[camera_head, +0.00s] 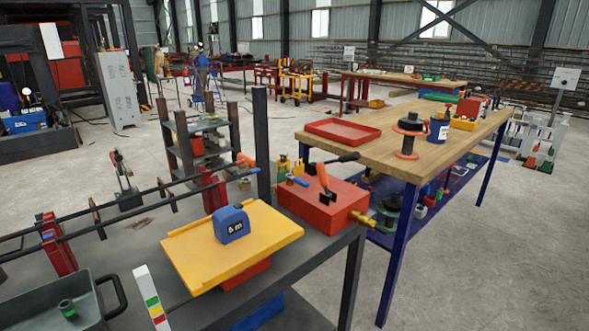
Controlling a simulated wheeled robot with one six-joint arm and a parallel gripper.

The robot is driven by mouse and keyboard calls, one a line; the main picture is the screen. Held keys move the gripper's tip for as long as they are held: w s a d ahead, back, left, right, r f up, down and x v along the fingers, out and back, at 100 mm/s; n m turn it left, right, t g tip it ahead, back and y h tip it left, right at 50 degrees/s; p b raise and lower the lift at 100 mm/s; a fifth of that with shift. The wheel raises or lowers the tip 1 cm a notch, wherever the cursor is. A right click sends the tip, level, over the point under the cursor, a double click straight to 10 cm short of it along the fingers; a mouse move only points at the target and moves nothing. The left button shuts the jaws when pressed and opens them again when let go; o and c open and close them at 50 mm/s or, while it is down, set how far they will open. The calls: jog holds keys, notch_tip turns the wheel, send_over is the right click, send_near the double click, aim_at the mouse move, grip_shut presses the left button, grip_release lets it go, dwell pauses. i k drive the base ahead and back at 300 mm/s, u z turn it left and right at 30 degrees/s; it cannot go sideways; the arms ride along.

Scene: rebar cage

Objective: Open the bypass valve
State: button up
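A red box-shaped unit (345,194) sits at the far right end of the dark bench. An orange-handled lever (323,175) stands up from its top and leans slightly. A black handle (340,159) lies near level at its back edge. A small blue handle (298,180) is at its left side. A brass fitting (361,219) sticks out at its right front. I see no label telling which of these is the bypass valve. My gripper is not in view.
A yellow board (185,255) with a blue tape measure (231,224) lies left of the red unit. A dark tray (48,301) and long bars (130,200) take up the bench's left. A wooden table (375,150) stands behind right. The concrete floor at lower right is clear.

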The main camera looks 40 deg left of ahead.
aim_at(307, 185)
jog(key=u, duration=0.5)
jog(key=i, duration=0.6)
jog(key=u, duration=0.65)
